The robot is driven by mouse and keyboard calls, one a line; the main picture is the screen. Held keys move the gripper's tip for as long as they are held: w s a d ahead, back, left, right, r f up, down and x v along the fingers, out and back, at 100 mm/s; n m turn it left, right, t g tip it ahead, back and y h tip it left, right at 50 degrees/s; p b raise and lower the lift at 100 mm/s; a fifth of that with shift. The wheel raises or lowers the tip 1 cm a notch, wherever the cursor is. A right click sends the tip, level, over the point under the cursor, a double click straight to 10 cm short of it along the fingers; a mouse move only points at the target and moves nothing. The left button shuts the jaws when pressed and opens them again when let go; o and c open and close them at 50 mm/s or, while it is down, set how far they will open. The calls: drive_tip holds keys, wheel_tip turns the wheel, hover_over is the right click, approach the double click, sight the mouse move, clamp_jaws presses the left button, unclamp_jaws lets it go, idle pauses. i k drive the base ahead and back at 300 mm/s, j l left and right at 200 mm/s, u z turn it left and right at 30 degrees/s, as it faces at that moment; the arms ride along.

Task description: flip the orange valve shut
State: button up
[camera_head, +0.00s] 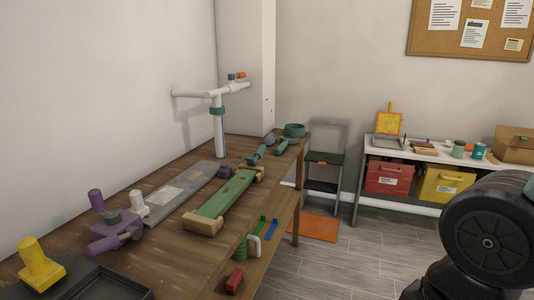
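The orange valve handle (239,75) sits on top of a white pipe (212,94) at the far end of the wooden workbench. The handle is small here; its exact angle relative to the pipe is hard to tell. The white pipe runs out from the left wall, and a vertical leg with a green collar (217,111) stands on the bench. A dark rounded part of my own arm fills the lower right. My gripper is not in view, and nothing of mine is near the valve.
The wooden bench (172,252) holds a purple clamp (115,229), a green and wood tool (222,200), a yellow object (39,264) and a dark tray. A folding step stool (325,160) and white shelf (390,153) stand behind. Grey floor (350,250) is open right of the bench.

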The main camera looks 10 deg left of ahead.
sight(241, 75)
drive_tip(key=i+l+u, duration=1.05)
drive_tip(key=l, duration=0.25)
drive_tip(key=i+l+u, duration=0.15)
drive_tip(key=i+l, duration=0.15)
drive_tip(key=i, duration=0.35)
drive_tip(key=i+l+u, duration=0.1)
drive_tip(key=i+l, duration=0.3)
drive_tip(key=i, duration=0.25)
drive_tip(key=i+l+u, duration=0.15)
drive_tip(key=i+l, duration=0.3)
drive_tip(key=i, duration=0.15)
